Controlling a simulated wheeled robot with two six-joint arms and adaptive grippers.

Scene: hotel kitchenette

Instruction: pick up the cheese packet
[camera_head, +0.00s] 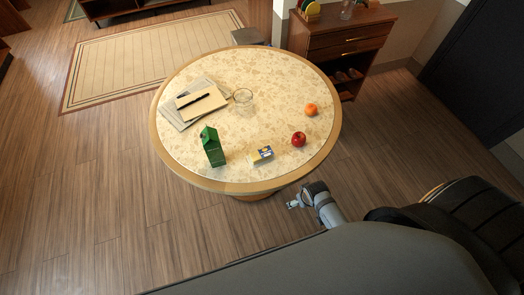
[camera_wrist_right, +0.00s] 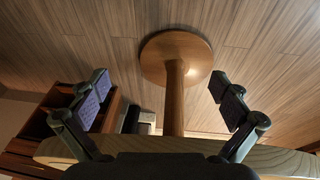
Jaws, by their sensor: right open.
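The cheese packet (camera_head: 261,155), a small box in yellow, white and blue, lies on the round table near its front edge in the head view. It does not show in the right wrist view. My right gripper (camera_head: 294,204) is just off the table's front edge, apart from the packet and nearer to me. In the right wrist view my right gripper (camera_wrist_right: 160,80) has its fingers spread wide with nothing between them. My left gripper is not in view.
The round table (camera_head: 326,140) also holds a green carton (camera_head: 212,146), a red apple (camera_head: 298,139), an orange fruit (camera_head: 311,110), a glass (camera_head: 243,98) and a notebook with pen (camera_head: 201,103). The table's pedestal (camera_wrist_right: 175,100) shows in the wrist view. A wooden cabinet (camera_head: 345,42) stands behind.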

